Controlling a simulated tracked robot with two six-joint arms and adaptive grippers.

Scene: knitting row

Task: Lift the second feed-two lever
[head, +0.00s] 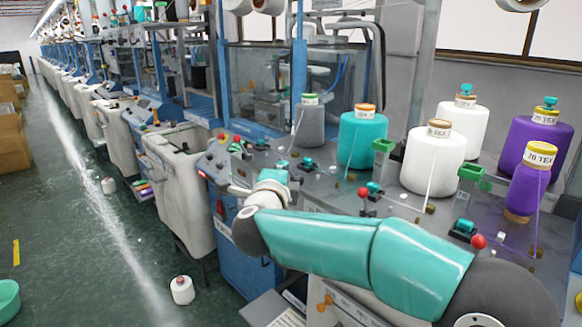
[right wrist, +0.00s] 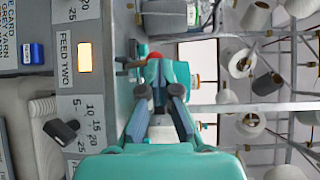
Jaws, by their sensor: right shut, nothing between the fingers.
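In the right wrist view, a red ball knob (right wrist: 153,58) of a lever shows just beyond my right gripper (right wrist: 163,90), in front of a teal part. A sideways "FEED TWO" label (right wrist: 65,60) is on the panel to the left. The gripper is shut and empty; whether it touches the knob I cannot tell. In the head view, my right arm reaches left across the machine top, its teal hand (head: 272,178) near the control panel, fingertips hard to make out. Two red-knobbed levers show to the right: one red knob (head: 363,192) and another (head: 478,241). My left gripper is not in view.
Teal (head: 362,138), white (head: 433,162) and purple (head: 527,190) yarn cones stand on the machine top (head: 400,205), close behind my right arm. A small white cone (head: 182,290) stands on the green floor. The aisle at left is mostly clear.

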